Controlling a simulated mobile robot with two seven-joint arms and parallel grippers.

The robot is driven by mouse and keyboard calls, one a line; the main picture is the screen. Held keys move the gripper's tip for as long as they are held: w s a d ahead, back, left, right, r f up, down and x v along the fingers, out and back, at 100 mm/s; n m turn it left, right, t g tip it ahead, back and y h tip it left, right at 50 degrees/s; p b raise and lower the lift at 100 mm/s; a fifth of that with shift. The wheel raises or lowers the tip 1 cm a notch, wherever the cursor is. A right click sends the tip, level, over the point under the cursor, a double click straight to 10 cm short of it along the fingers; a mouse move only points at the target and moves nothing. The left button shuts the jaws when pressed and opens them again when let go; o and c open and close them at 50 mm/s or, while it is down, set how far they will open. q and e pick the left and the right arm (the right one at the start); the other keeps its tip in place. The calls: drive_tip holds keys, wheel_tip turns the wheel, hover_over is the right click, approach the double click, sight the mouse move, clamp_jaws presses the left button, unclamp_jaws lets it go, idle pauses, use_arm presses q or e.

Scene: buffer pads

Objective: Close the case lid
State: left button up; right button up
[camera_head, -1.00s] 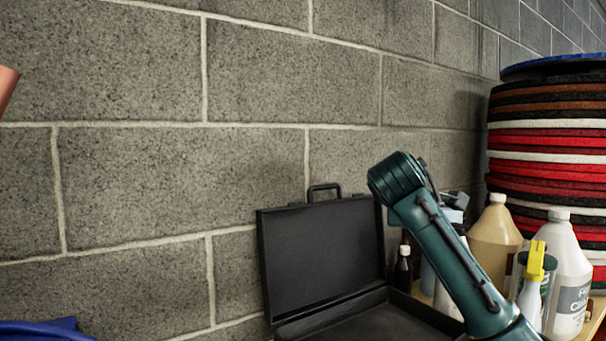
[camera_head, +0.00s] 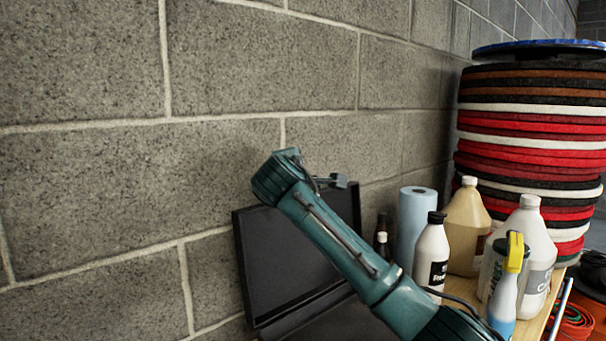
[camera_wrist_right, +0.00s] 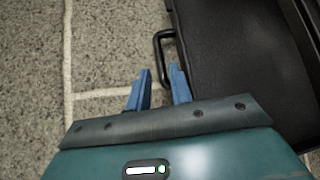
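The black case stands open, its lid (camera_head: 285,270) raised nearly upright near the block wall. The case base (camera_head: 335,325) shows at the bottom edge, mostly cut off or hidden by my right arm. The lid also fills the upper right of the right wrist view (camera_wrist_right: 235,65). Its handle (camera_wrist_right: 157,45) shows there just beyond my right gripper (camera_wrist_right: 160,70). The two blue fingers are apart, with a gap and nothing held between them; I cannot tell whether one touches the handle. My left gripper is out of view.
Right of the case stand a blue paper roll (camera_head: 416,225), a white bottle (camera_head: 432,255), a tan jug (camera_head: 466,230), a white jug (camera_head: 535,250) and a spray bottle (camera_head: 505,290). A tall stack of round pads (camera_head: 530,150) rises behind. The wall (camera_head: 90,200) is close behind the lid.

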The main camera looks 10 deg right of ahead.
drive_tip(key=shift+p+x, duration=0.8)
drive_tip(key=shift+x, duration=2.25)
drive_tip(key=shift+c, duration=0.5)
clamp_jaws()
